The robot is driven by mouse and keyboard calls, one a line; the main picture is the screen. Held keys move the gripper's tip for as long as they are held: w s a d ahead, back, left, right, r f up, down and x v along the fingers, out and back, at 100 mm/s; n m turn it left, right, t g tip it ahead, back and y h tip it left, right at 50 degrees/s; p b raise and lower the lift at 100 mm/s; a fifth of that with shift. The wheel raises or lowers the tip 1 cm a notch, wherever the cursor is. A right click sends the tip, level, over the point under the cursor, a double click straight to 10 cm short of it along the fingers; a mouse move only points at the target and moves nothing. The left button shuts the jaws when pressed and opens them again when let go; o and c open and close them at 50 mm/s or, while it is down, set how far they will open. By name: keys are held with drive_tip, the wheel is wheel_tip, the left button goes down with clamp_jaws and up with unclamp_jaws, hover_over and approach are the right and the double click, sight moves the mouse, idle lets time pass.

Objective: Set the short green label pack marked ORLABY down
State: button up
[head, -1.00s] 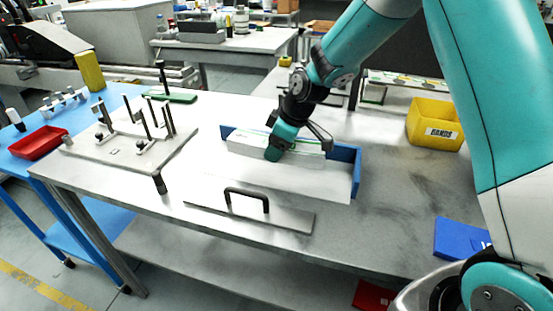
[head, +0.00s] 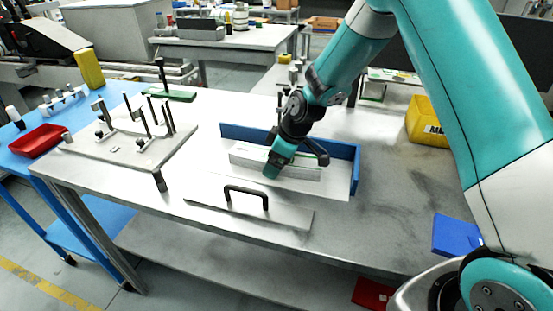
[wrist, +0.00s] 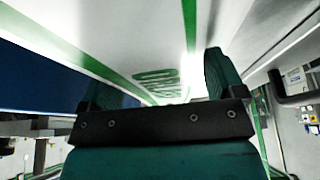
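The white label pack (head: 305,173) with green stripes is a long block inside the blue-walled magazine (head: 343,151) in the head view. In the wrist view the pack (wrist: 150,35) fills the upper middle, with green lettering too foreshortened to read. My gripper (head: 273,168) is over the pack's left-middle part. In the wrist view its two teal fingers (wrist: 165,88) stand on either side of the pack, shut on it. The pack is low over the magazine's pale floor (head: 335,188); I cannot tell whether it touches. Its underside is hidden.
A grey plate with a black handle (head: 247,194) lies in front of the magazine. A fixture plate with upright pins (head: 135,140) is at left.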

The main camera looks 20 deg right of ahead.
drive_tip(key=shift+r, duration=0.1)
drive_tip(key=b+v, duration=0.1)
drive_tip(key=v, duration=1.1)
drive_tip(key=s+a+r+m+g, duration=0.1)
drive_tip(key=s+a+r, duration=0.1)
drive_tip(key=s, duration=0.7)
drive_tip(key=s+a+r+m, duration=0.1)
drive_tip(key=s+a+r, duration=0.2)
drive_tip(key=s, duration=0.6)
drive_tip(key=s+a+r+m+g, duration=0.1)
drive_tip(key=s+a+r, duration=0.2)
drive_tip(key=s, duration=0.7)
drive_tip(key=shift+m+g+y, duration=0.3)
drive_tip(key=shift+m, duration=0.1)
drive_tip(key=shift+s+a, duration=0.1)
